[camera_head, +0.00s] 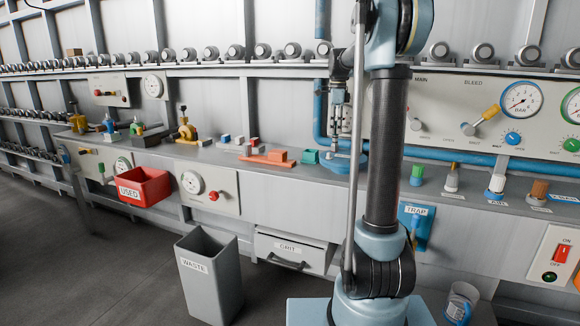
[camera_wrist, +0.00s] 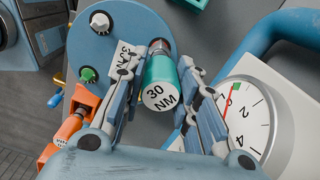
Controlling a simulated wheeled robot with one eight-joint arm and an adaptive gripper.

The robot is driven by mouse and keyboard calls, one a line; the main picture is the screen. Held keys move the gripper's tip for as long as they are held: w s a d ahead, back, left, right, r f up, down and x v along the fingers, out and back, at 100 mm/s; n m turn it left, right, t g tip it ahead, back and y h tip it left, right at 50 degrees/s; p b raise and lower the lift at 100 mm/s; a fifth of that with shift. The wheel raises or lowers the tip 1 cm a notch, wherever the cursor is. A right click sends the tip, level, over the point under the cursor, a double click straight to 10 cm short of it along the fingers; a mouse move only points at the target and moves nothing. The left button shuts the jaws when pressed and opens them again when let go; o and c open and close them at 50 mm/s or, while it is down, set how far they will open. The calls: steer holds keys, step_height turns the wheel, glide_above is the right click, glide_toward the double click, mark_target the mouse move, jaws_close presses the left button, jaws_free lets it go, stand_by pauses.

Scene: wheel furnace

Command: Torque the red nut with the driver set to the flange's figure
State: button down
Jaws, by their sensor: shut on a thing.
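A teal driver (camera_wrist: 160,85) marked "30 NM" on its end shows in the wrist view. My gripper (camera_wrist: 172,55) is shut on it, with one finger on each side. The round blue flange (camera_wrist: 77,48) lies beyond, with a white nut (camera_wrist: 100,22) and a green nut (camera_wrist: 88,74). Its white tag (camera_wrist: 123,62) seems to read 30, partly covered by a finger. In the head view the flange (camera_head: 350,172) is partly behind my arm.
An orange tool (camera_wrist: 83,112) lies left of the gripper, and a dial gauge (camera_wrist: 243,115) is close on the right. In the head view a teal block (camera_head: 310,156) and an orange piece (camera_head: 268,157) are on the bench left of the flange. A blue pipe (camera_head: 320,110) runs behind.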

steer(key=shift+m, duration=0.5)
steer(key=c, duration=1.2)
jaws_free()
